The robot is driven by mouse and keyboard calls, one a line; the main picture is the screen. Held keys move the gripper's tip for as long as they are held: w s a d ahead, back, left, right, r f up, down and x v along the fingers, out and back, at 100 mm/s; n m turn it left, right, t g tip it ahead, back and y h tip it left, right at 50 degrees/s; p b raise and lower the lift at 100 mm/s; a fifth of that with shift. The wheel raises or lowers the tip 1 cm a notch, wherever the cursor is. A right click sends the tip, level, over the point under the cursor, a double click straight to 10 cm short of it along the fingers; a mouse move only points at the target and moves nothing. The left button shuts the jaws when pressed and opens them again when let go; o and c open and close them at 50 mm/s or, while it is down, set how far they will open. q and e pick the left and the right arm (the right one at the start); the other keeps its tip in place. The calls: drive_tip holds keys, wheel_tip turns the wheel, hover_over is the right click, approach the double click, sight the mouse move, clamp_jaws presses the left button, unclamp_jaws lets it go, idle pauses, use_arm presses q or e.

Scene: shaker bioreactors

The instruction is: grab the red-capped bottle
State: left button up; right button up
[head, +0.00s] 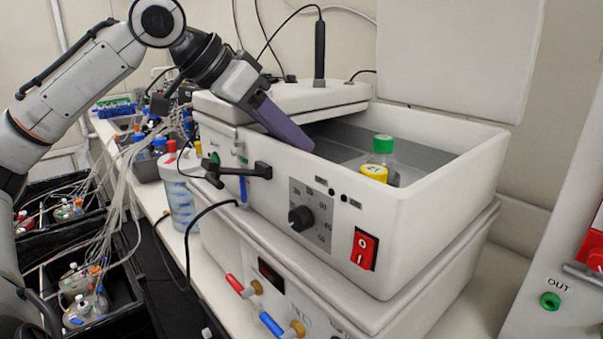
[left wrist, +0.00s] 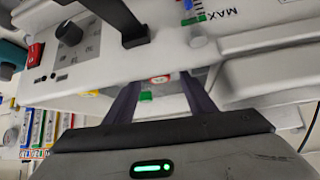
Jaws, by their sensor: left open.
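My left gripper (head: 298,140) reaches down over the near left wall of the white shaker bath (head: 450,190), its purple fingers pointing into the basin. In the left wrist view the gripper (left wrist: 158,84) is open, its two fingers apart. A small red cap with a pale top (left wrist: 160,79) shows between them; whether the fingers touch it cannot be told. In the head view the red-capped bottle is hidden behind the bath wall. A green-capped bottle (head: 382,146) and a yellow-capped bottle (head: 374,172) stand in the basin to the right. My right gripper is not in view.
The bath's raised lid (head: 455,50) stands behind it. A black probe (head: 319,50) stands on the back ledge. A clear container (head: 180,205), tubing and several bottles crowd the left.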

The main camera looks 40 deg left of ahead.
use_arm(q)
drive_tip(key=x, duration=0.4)
drive_tip(key=shift+f, duration=0.15)
clamp_jaws()
